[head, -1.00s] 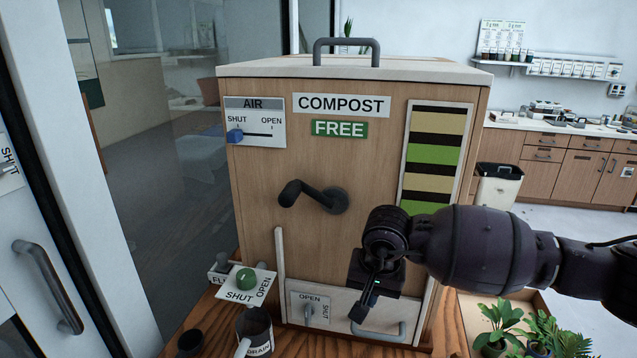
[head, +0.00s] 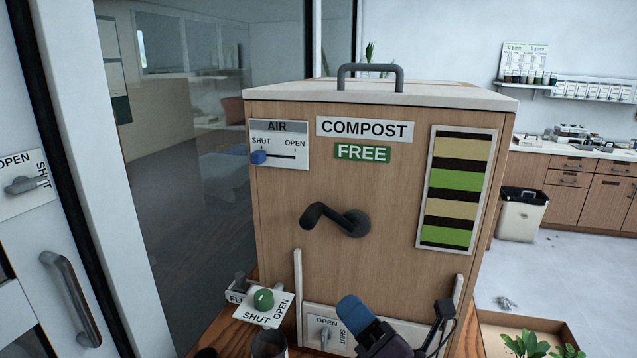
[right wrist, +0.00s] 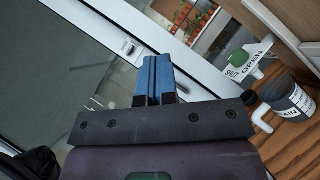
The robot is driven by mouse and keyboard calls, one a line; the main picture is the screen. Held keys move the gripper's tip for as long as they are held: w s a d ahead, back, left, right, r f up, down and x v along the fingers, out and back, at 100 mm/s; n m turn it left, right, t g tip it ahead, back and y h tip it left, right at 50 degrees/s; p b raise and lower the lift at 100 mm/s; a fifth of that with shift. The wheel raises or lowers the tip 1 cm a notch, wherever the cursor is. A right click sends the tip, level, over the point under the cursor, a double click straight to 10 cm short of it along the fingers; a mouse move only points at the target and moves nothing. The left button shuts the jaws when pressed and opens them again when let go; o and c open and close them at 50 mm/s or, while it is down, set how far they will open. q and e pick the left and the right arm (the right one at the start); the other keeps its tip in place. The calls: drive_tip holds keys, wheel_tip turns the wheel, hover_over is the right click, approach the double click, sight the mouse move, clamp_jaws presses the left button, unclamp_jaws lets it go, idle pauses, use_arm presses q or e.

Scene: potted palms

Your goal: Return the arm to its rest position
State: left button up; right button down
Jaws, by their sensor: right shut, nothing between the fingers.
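My right gripper (head: 352,308) is low in the head view, in front of the lower part of the wooden compost box (head: 390,275). Its blue fingertips point up, and most of the arm is below the frame. In the right wrist view the blue fingers (right wrist: 154,78) are pressed together with nothing between them. The box carries a COMPOST sign, a FREE label, a dark crank (head: 335,220) and an AIR slider (head: 259,157) at the SHUT end. My left gripper is not in view.
Left of the box's foot are a green knob (head: 264,299) on a SHUT/OPEN plate and a grey mug, which shows better in the wrist view (right wrist: 290,99). A glass door with a handle (head: 70,290) stands left. Potted plants (head: 525,344) are at lower right.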

drive_tip(key=s+d+f+m+g+h, duration=0.1)
drive_tip(key=d+f+m+h, duration=0.6)
drive_tip(key=m, duration=0.4)
drive_tip(key=s+d+f+m+h, duration=0.2)
drive_tip(key=d+f+m+h, duration=0.3)
drive_tip(key=d+m+h, duration=0.5)
drive_tip(key=s+d+f+m+g, duration=0.3)
drive_tip(key=s+f+m+g, duration=0.3)
drive_tip(key=s, duration=0.5)
drive_tip(key=s+d+f+m+g, duration=0.3)
drive_tip(key=s+f+m+g, duration=0.35)
drive_tip(key=s, duration=0.45)
drive_tip(key=w+f+t+y, duration=0.1)
drive_tip(key=w+f+t, duration=0.6)
drive_tip(key=f, duration=0.3)
drive_tip(key=shift+w+a+f+t, duration=0.15)
drive_tip(key=shift+w+f+t, duration=0.2)
drive_tip(key=shift+t, duration=0.2)
drive_tip(key=shift+n, duration=0.25)
drive_tip(key=c, duration=1.8)
unclamp_jaws()
